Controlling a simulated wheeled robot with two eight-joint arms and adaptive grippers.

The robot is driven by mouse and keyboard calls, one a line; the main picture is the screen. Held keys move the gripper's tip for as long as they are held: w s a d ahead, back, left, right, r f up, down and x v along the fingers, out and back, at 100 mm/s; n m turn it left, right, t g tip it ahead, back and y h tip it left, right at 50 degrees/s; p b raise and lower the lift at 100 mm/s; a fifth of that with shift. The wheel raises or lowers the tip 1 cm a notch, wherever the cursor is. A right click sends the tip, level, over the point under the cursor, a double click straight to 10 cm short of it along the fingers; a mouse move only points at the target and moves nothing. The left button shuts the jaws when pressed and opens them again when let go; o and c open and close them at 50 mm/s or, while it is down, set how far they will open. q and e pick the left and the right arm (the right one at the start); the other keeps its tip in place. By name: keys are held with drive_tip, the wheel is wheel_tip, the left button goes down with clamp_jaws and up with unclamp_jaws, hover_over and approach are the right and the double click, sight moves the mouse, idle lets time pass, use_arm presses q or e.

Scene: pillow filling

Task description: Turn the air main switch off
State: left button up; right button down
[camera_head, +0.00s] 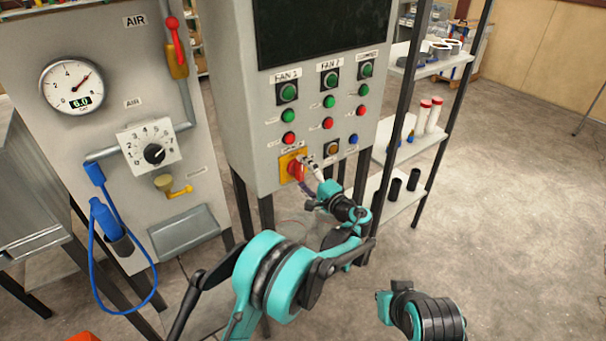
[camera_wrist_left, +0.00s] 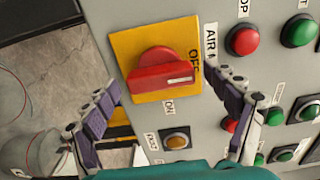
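The air main switch is a red rotary knob (camera_wrist_left: 160,70) on a yellow plate (camera_wrist_left: 125,45). In the left wrist view its white mark is at the right end, toward the plate's right edge, where OFF is printed. ON is printed at the lower edge. In the head view the red knob (camera_head: 295,169) is low on the grey control cabinet. My left gripper (camera_head: 312,171) is in front of it, at its right. In the left wrist view its two fingers are spread apart on either side of the knob, with no clear contact. My right gripper is not visible.
Green and red buttons (camera_head: 289,92) fill the cabinet front; an amber button (camera_wrist_left: 176,141) is close to the switch. A panel with a gauge (camera_head: 73,88) and blue hose stands at left. A shelf (camera_head: 440,67) stands at right, with open floor beyond.

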use_arm(q)
drive_tip(key=v, duration=0.7)
drive_tip(key=shift+s, duration=0.2)
drive_tip(key=shift+d, duration=0.15)
drive_tip(key=s+a+r+n+g+h, duration=0.25)
drive_tip(key=s+a, duration=0.25)
drive_tip(key=a, duration=0.5)
drive_tip(key=s+a+r+n+g+h, duration=0.15)
drive_tip(key=s+a+g, duration=0.35)
drive_tip(key=a, duration=0.5)
drive_tip(key=s+a+f+n+h, duration=0.1)
drive_tip(key=s+f+n+h, duration=0.2)
drive_tip(key=s, duration=0.8)
drive_tip(key=s+a+f+n+h, duration=0.1)
drive_tip(key=s+f+n+h, duration=0.2)
drive_tip(key=s, duration=0.9)
drive_tip(key=shift+s+a+n+h, duration=0.15)
drive_tip(key=shift+a+n+h, duration=0.15)
